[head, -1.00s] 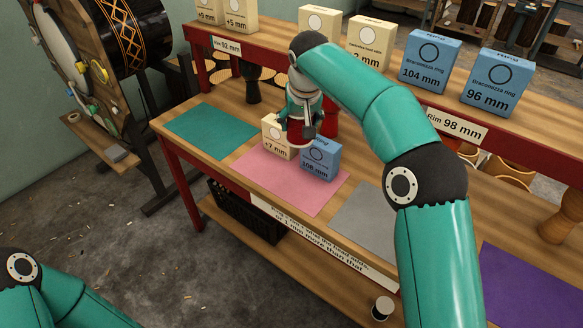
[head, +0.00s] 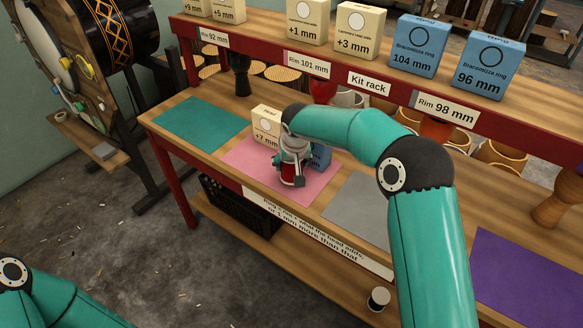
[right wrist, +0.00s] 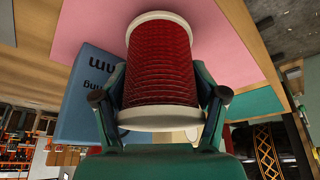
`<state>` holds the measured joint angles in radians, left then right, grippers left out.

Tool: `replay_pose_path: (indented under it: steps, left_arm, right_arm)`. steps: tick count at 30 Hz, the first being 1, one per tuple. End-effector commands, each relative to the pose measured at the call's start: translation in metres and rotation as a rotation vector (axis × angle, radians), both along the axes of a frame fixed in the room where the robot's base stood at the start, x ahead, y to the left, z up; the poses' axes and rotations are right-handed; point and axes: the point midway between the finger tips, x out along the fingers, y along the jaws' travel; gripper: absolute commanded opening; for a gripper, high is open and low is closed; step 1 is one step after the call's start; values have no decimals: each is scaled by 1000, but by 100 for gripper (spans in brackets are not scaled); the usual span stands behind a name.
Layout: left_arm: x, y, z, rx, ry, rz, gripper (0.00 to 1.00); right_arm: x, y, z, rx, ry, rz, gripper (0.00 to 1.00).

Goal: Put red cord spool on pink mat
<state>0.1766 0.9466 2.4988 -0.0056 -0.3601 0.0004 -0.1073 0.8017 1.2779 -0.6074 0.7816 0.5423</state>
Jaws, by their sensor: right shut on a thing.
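My right gripper (head: 290,164) is shut on the red cord spool (head: 289,174), over the front part of the pink mat (head: 316,187). In the right wrist view, the red cord spool (right wrist: 160,65) has pale end flanges and sits between the two fingers, with the pink mat (right wrist: 225,30) beyond it. I cannot tell whether the spool touches the mat. My left gripper is out of view; only my left arm shows at bottom left.
A cream +7 mm box (head: 266,126) and a blue box (head: 321,156) stand on the mat, close behind and beside the spool. A teal mat (head: 198,124) lies left, a grey mat (head: 355,207) right. The kit rack (head: 369,84) runs behind.

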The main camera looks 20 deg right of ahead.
Motion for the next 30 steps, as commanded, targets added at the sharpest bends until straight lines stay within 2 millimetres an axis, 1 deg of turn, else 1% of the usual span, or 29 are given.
replay_pose_path:
  steps: [1, 3, 10, 11, 15, 16, 26, 30]
  left_arm:
    - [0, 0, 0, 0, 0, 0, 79]
    - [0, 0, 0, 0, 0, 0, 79]
    - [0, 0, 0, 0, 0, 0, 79]
    - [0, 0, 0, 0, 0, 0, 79]
    - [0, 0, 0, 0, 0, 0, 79]
    - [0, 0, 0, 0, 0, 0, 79]
    - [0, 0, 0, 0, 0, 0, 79]
    - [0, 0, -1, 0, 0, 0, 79]
  right_arm:
    - [0, 0, -9, 0, 3, 1, 28]
    - [0, 0, -16, 0, 1, 1, 28]
    - [-1, 0, -19, 0, 2, 0, 28]
    - [-1, 0, -20, -1, 4, 1, 74]
    - [-1, 0, -20, 0, 4, 1, 97]
    - [-1, 0, -19, 0, 3, 1, 100]
    - [0, 0, -18, 1, 1, 1, 100]
    - [-3, 1, -10, 0, -1, 1, 100]
